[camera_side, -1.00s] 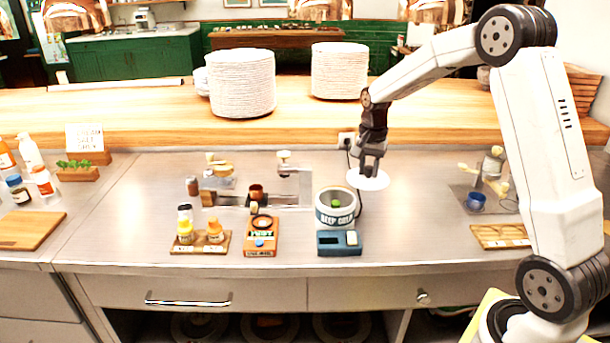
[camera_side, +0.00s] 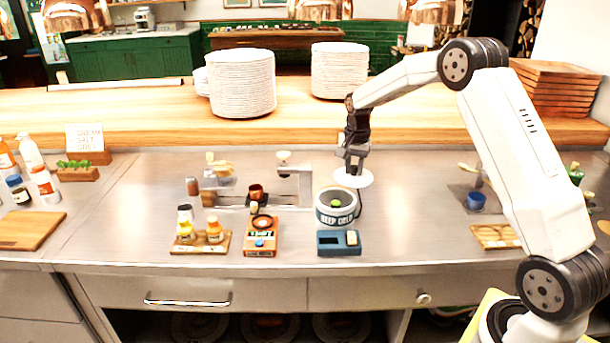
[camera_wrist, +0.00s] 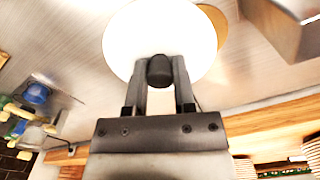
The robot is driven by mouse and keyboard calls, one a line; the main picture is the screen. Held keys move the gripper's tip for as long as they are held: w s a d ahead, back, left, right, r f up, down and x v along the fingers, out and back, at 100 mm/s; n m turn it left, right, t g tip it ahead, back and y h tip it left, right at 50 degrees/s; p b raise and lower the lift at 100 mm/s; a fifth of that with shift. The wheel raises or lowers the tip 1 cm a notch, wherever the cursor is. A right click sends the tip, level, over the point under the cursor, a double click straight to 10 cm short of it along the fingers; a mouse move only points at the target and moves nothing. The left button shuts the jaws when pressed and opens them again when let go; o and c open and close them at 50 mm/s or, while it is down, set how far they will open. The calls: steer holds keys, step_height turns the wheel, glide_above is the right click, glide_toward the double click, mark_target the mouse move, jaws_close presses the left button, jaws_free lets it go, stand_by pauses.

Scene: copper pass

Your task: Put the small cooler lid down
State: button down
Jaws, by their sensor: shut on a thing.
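The cooler lid (camera_side: 352,180) is a white disc with a dark knob, which shows in the wrist view (camera_wrist: 158,68). My gripper (camera_side: 354,165) is shut on that knob and holds the lid level above the steel counter. In the wrist view, my gripper (camera_wrist: 160,85) has a finger on each side of the knob. The small cooler (camera_side: 335,207) is a round pale tub with a dark band reading "KEEP COLD". It is open, with a green thing inside. The lid is just above and behind the cooler's right rim in the side view.
A blue scale-like box (camera_side: 339,242) stands in front of the cooler. An orange box (camera_side: 261,237) and a board with small bottles (camera_side: 200,243) are to the left. A blue cup (camera_side: 476,201) stands right. Counter between cooler and cup is clear.

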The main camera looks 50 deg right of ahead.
steer(key=shift+w+d+f, duration=0.4)
steer(key=shift+w+f, duration=0.7)
steer(key=shift+w, duration=0.05)
steer(key=shift+w+d+f, duration=0.45)
steer(key=shift+w+f, duration=0.7)
steer(key=shift+w, duration=0.05)
steer(key=shift+w+d+f, duration=0.4)
steer(key=shift+w+f, duration=0.7)
steer(key=shift+w, duration=0.05)
steer(key=shift+f, duration=0.1)
steer(key=shift+w+f, duration=0.15)
steer(key=shift+f, duration=1.5)
steer(key=shift+f, duration=0.15)
steer(key=shift+c, duration=2.2)
jaws_free()
step_height(320, 180, up, 12)
